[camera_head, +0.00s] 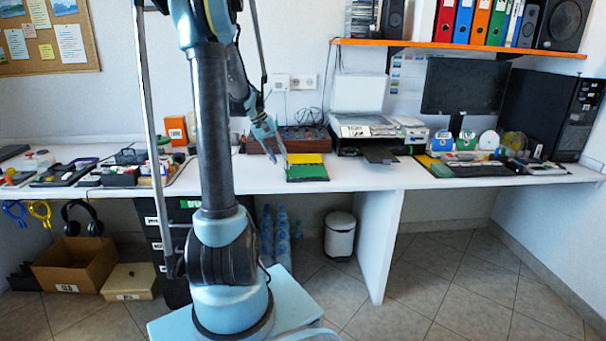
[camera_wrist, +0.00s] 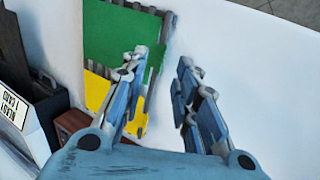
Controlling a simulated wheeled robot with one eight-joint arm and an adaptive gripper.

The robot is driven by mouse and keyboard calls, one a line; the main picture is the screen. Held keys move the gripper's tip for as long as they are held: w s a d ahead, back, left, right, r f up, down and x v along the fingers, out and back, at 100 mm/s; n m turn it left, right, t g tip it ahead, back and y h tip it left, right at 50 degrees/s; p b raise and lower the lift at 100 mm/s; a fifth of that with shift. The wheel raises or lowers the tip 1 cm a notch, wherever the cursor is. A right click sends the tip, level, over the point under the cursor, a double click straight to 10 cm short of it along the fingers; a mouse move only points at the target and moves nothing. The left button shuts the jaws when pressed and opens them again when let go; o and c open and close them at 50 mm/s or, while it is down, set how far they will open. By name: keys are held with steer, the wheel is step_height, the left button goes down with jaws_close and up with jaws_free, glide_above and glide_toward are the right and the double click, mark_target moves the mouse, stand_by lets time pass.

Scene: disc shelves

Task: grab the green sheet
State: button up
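The green sheet (camera_head: 308,171) lies flat on the white desk, at the front of a dark, ridged-edged holder, with a yellow sheet (camera_head: 306,158) right behind it. In the wrist view the green sheet (camera_wrist: 112,36) is at the upper left and the yellow sheet (camera_wrist: 98,92) is below it. My gripper (camera_head: 272,128) is above the desk, just left of and behind the sheets. The left finger covers part of the yellow sheet and the green sheet's lower right corner.
A printer (camera_head: 362,122) stands right of the sheets. A brown box with dark devices (camera_head: 300,138) is behind them. The desk (camera_head: 345,178) is bare beside and in front of the sheets. An orange shelf (camera_head: 450,46) with binders hangs at the upper right.

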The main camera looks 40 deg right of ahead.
steer(key=shift+w+x, duration=0.2)
steer(key=shift+x, duration=2.3)
steer(key=shift+a+f, duration=0.1)
steer(key=shift+a, duration=0.1)
jaws_close()
